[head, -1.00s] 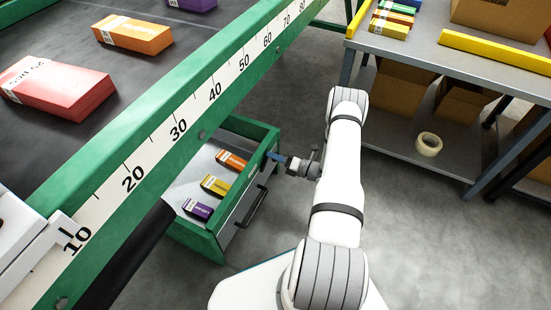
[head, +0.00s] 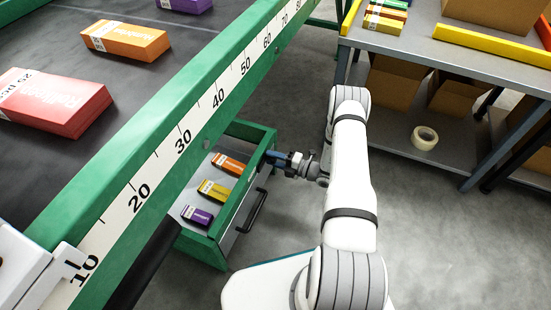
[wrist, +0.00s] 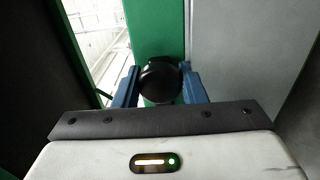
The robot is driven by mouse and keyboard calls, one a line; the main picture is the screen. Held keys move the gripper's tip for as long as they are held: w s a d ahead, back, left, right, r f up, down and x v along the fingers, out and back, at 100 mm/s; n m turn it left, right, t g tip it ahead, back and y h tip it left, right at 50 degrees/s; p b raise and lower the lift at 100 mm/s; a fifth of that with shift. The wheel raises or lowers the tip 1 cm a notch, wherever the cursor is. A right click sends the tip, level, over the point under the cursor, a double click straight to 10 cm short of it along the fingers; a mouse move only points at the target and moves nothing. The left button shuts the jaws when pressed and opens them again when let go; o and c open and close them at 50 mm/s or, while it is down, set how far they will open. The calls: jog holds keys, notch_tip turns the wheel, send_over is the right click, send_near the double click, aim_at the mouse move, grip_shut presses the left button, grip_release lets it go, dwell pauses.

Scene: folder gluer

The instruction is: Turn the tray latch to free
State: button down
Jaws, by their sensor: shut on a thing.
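The tray (head: 203,244) is a green-framed drawer under the green machine rail, pulled open, with a grey front panel. The tray latch (wrist: 159,82) shows in the wrist view as a round black knob in front of a green post. My gripper (wrist: 158,88) has its two blue fingers on either side of the knob and is shut on it. In the head view my gripper (head: 272,157) is at the far front corner of the tray. The latch is hidden behind the fingers there, and I cannot tell which way it is turned.
Orange, yellow and purple cartons (head: 213,190) lie in the tray. A black handle (head: 253,210) sticks out of its front. A workbench (head: 440,55) with cartons and a tape roll (head: 424,137) on its lower shelf stands right. Bare floor lies between.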

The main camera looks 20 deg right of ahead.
jog(key=shift+d, duration=0.25)
jog(key=c, duration=1.2)
grip_release()
jog(key=shift+o, duration=1.3)
jog(key=shift+a, duration=0.1)
jog(key=p+v, duration=0.2)
jog(key=v, duration=0.5)
jog(key=shift+s+d, duration=0.25)
jog(key=shift+d, duration=0.05)
